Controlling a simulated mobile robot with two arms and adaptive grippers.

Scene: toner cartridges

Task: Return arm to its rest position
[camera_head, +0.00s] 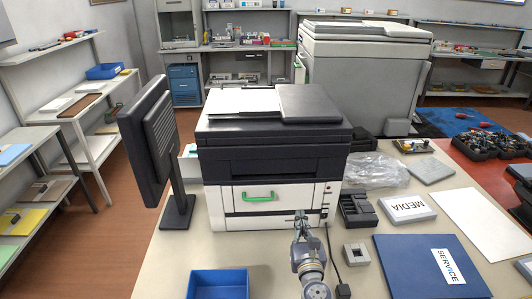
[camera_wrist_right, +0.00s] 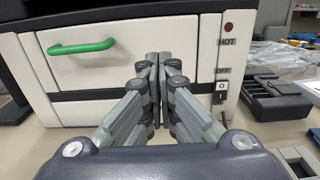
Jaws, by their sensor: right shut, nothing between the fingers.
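My right arm comes up from the bottom of the head view, and its gripper (camera_head: 302,218) is in front of the printer's lower right front. In the right wrist view the gripper (camera_wrist_right: 154,60) is shut, with its fingers together and nothing between them. The printer (camera_head: 272,160) stands on the table, with a green handle (camera_head: 258,196) on its white front drawer. The green handle also shows in the wrist view (camera_wrist_right: 81,47), left of the fingers and apart from them. I cannot tell whether the fingertips touch the printer front. My left gripper is not in view.
A blue bin (camera_head: 218,284) is at the front edge, left of my right arm. A grey square block (camera_head: 356,254), a black tray (camera_head: 357,209), a MEDIA box (camera_head: 407,209) and a blue SERVICE mat (camera_head: 425,266) lie to the right. A monitor (camera_head: 150,140) stands left of the printer.

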